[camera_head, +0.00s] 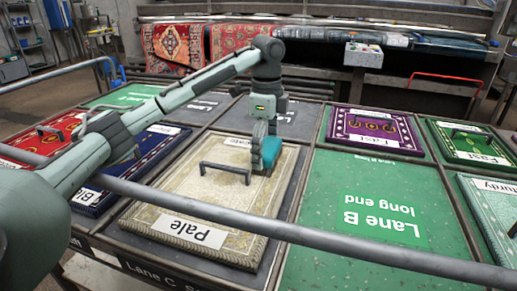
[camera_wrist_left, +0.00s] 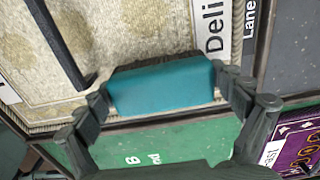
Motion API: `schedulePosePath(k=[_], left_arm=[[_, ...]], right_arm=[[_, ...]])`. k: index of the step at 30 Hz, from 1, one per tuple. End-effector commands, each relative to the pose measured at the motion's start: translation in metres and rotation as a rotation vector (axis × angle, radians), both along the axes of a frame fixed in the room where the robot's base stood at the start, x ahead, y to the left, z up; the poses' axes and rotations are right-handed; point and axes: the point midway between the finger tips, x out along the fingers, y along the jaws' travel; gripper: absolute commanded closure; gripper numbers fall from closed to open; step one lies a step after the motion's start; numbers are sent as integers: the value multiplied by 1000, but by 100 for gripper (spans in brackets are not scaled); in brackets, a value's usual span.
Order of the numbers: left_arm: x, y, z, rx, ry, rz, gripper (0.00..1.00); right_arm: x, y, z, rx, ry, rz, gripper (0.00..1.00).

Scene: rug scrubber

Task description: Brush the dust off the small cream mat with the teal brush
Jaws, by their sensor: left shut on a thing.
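The cream mat (camera_head: 180,192) lies on a dark panel in the middle of the table, with a "Pale" label and a dark bar handle (camera_head: 226,170). My left gripper (camera_head: 263,150) is shut on the teal brush (camera_head: 272,152) at the mat's far right edge. In the left wrist view the brush (camera_wrist_left: 165,86) sits between both fingers, over the mat's border (camera_wrist_left: 150,35). I cannot tell whether its bristles touch the mat. Faint yellowish patches show on the mat; I cannot tell dust from pattern. My right gripper is not in view.
The bare green Lane B panel (camera_head: 375,205) lies right of the mat. A purple mat (camera_head: 372,130), a green mat (camera_head: 468,143) and a red mat (camera_head: 45,135) with handles lie around. A grey rail (camera_head: 330,238) crosses in front. Rolled rugs (camera_head: 440,48) lie behind.

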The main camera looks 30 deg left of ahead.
Motion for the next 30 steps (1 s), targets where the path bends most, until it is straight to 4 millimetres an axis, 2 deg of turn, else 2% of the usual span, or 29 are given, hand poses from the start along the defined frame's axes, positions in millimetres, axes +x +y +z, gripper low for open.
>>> schedulePosePath(k=[6, 17, 30], left_arm=[[6, -24, 0, -2, 1, -5, 43], [7, -27, 3, -2, -1, -2, 43], [7, -26, 54, 0, -4, 0, 43]], right_arm=[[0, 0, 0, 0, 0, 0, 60], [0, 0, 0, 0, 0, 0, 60], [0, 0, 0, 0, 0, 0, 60]])
